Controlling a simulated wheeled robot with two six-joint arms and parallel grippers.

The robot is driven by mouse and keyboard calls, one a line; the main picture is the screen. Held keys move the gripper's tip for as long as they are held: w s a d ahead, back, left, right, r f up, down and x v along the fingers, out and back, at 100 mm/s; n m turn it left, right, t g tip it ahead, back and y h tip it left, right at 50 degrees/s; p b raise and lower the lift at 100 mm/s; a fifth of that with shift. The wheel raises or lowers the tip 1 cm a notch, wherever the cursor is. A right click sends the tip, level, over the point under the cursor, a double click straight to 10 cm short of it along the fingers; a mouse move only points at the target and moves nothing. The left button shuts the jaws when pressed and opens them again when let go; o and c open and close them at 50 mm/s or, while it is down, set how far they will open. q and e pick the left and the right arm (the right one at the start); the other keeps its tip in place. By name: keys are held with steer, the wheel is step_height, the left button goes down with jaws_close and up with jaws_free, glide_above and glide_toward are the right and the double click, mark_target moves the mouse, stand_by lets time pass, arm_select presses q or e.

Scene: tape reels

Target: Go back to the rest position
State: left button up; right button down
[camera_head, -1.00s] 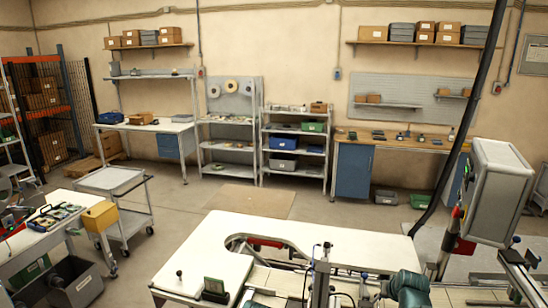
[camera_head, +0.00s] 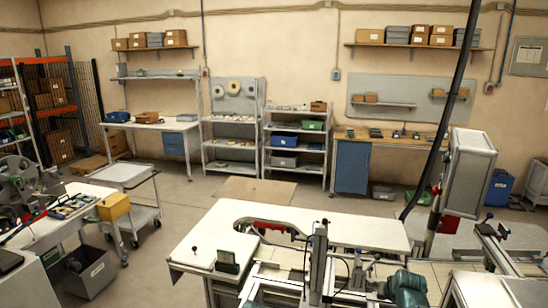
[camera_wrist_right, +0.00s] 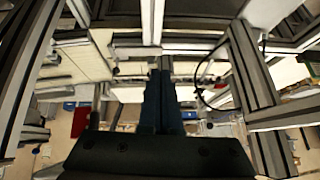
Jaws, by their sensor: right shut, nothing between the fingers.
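My right gripper (camera_wrist_right: 162,72) shows in the right wrist view. Its two dark blue fingers are side by side and shut, with nothing between them. Beyond the fingers are pale surfaces and grey metal frames, at a distance I cannot judge. Neither gripper shows in the head view, and my left gripper is not seen. Tape reels (camera_head: 235,87) hang on a grey board at the back wall, far from me.
A white-topped bench (camera_head: 372,233) with metal rails and a teal motor (camera_head: 408,288) fills the front right. A grey cart (camera_head: 123,175) and a left worktable (camera_head: 40,232) stand left. Open floor (camera_head: 165,217) lies between. A black pole (camera_head: 441,120) rises at right.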

steer(key=s+a+f+n+g+b, duration=0.1)
steer(key=s+a+f+b, duration=0.15)
steer(key=a, duration=0.35)
steer(key=s+a+f+n+g+y+b, duration=0.1)
steer(key=s+a+f+n+g+b, duration=0.1)
steer(key=s+a+f, duration=0.3)
steer(key=a+f+n+g+b, duration=0.1)
steer(key=a+f+b, duration=0.15)
steer(key=a, duration=0.45)
steer(key=s+a+f+n+g+b, duration=0.1)
steer(key=s+a+f+b, duration=0.1)
steer(key=s, duration=0.4)
steer(key=s+a+f+n+g+h+b, duration=0.1)
steer(key=s+a+f+n+g+b, duration=0.1)
steer(key=s+a+f, duration=0.2)
steer(key=s+a, duration=0.3)
steer(key=shift+s+a+g+h+b, duration=0.2)
steer(key=shift+a+g+h+b, duration=0.1)
steer(key=shift+b, duration=0.05)
